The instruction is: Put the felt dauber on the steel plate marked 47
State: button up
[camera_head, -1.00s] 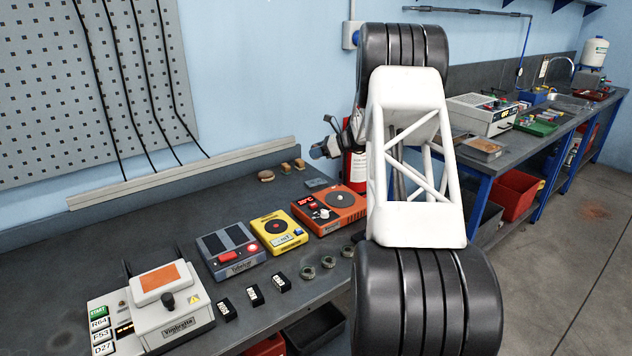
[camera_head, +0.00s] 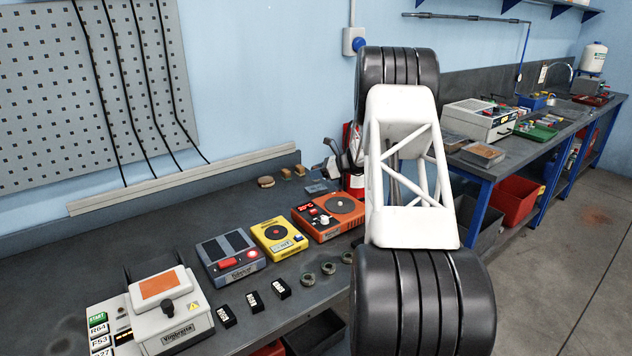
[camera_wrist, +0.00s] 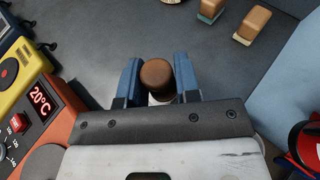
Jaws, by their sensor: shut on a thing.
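My gripper (camera_wrist: 158,82) is shut on a brown, round-topped piece (camera_wrist: 157,74), apparently the felt dauber. In the wrist view it stands between the two blue fingers, seen from above; its lower end is hidden. In the head view my gripper (camera_head: 330,166) is over the back of the bench, behind the orange device, and the held piece cannot be made out.
The orange device (camera_head: 328,219) with a 20°C display and the yellow device (camera_head: 278,240) stand in front. A red extinguisher (camera_head: 352,180) stands close right.

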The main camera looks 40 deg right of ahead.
jog(key=shift+f, duration=1.7)
jog(key=shift+f, duration=0.1)
jog(key=o, duration=0.9)
jog(key=v, duration=1.2)
jog(key=shift+a, duration=0.15)
